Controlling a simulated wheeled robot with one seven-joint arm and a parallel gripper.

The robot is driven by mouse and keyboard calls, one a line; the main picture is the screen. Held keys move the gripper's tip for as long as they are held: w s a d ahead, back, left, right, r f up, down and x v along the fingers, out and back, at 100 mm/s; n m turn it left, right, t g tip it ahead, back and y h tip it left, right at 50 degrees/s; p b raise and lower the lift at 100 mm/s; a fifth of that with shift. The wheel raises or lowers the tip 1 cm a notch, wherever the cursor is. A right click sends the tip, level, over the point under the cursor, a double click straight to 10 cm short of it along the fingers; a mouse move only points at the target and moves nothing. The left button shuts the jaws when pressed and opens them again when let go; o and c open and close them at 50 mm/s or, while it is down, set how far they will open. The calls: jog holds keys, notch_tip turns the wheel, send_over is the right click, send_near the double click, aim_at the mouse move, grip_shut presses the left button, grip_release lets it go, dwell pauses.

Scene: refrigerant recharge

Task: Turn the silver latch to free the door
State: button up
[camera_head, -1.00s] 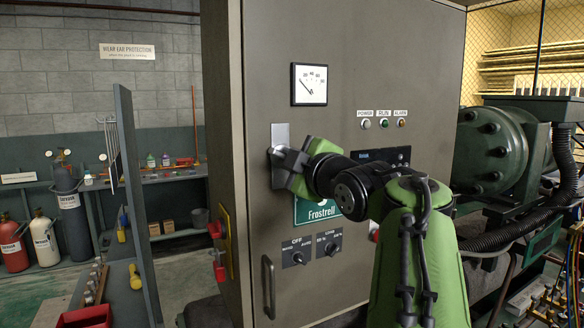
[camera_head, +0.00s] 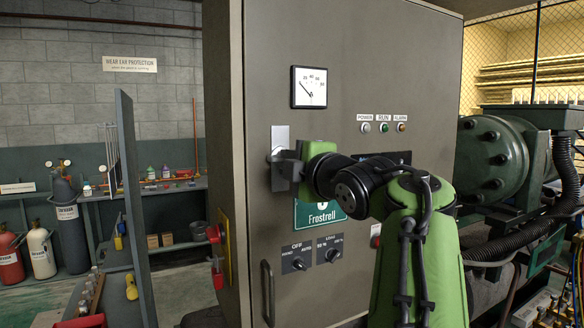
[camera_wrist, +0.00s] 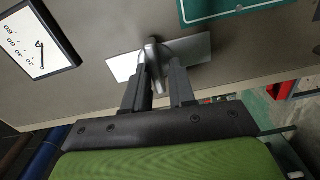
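The silver latch (camera_head: 276,154) sits on a pale metal plate (camera_head: 281,134) near the left edge of the grey cabinet door (camera_head: 350,100). In the wrist view the latch handle (camera_wrist: 153,50) stands out from its plate (camera_wrist: 124,66), between the tips of my two dark fingers. My gripper (camera_head: 284,165) reaches it from the right; it also shows in the wrist view (camera_wrist: 161,75). The fingers are close together and appear shut on the handle, though their contact is partly hidden. The door lies flush with the cabinet front.
A dial gauge (camera_head: 309,87) is above and right of the latch. A green Frostrell sign (camera_head: 318,212), two rotary switches (camera_head: 297,258) and a door handle (camera_head: 268,291) are below. A red-and-yellow switch (camera_head: 220,250) projects from the cabinet's left side.

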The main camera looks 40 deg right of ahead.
jog(key=shift+o, duration=0.7)
jog(key=shift+r, duration=0.1)
jog(key=b+v, duration=0.1)
jog(key=v, duration=0.8)
jog(key=shift+r, duration=0.15)
